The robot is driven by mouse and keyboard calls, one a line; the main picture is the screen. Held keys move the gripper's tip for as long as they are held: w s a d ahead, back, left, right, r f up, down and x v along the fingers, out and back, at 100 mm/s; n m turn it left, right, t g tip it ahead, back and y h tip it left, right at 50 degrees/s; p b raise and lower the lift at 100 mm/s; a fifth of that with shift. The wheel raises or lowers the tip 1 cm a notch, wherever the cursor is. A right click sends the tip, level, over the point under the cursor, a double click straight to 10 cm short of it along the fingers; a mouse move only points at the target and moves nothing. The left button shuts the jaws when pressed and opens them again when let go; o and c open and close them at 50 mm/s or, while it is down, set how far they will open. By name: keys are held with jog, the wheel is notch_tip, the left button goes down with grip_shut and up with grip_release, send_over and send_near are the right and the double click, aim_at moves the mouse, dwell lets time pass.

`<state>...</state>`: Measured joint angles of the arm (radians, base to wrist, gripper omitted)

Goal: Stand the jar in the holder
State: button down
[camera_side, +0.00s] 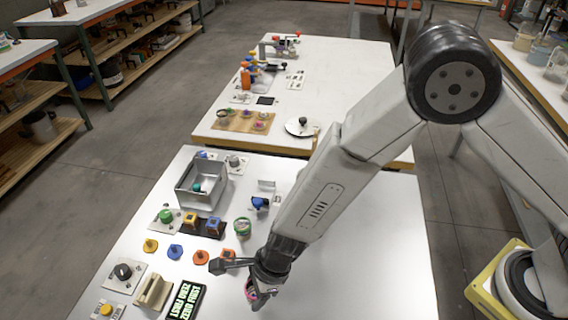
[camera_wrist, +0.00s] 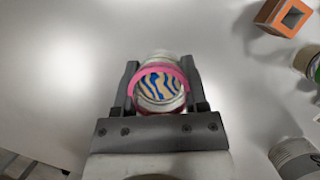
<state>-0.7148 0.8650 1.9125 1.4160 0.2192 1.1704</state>
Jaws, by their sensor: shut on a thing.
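My gripper (camera_wrist: 160,98) is shut on the jar (camera_wrist: 159,84), with one finger on each side. The jar has a pink band and a cream top with wavy blue stripes. In the side view my gripper (camera_side: 262,292) is low over the front of the white table, and a pink part of the jar (camera_side: 249,291) shows beside it. I cannot tell whether the jar touches the table. I cannot tell for sure which object is the holder; an orange square block with a square opening (camera_wrist: 284,16) lies at the upper right of the wrist view.
A green-topped jar (camera_side: 243,228), a grey metal box (camera_side: 181,190) and several coloured knobs stand left of my arm. A beige block (camera_side: 153,290) and a lit green sign (camera_side: 186,301) are at the front left. A grey cylinder (camera_wrist: 296,158) stands lower right.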

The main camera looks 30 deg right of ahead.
jog(key=s+d+r, duration=0.8)
jog(key=s+r, duration=0.1)
jog(key=s, duration=0.1)
jog(key=shift+s, duration=0.15)
dwell(0.9)
jog(key=shift+s, duration=0.1)
jog(key=shift+w+a, duration=0.15)
jog(key=shift+w, duration=0.1)
dwell(0.9)
jog(key=w+d+r+n+g+h, duration=0.1)
jog(key=w+d+n+g, duration=0.15)
jog(key=w+n, duration=0.35)
jog(key=w+d+r+n+g, duration=0.2)
jog(key=w+d+n, duration=0.1)
jog(key=w+n, duration=0.3)
jog(key=w+d+n+h, duration=0.1)
jog(key=d+n, duration=0.3)
jog(key=d, duration=0.6)
jog(key=w+d+r+n+g+h, duration=0.1)
jog(key=d+n, duration=0.4)
jog(key=d, duration=0.5)
jog(key=w+h, duration=0.1)
jog(key=w, duration=0.1)
jog(key=shift+w+r, duration=0.3)
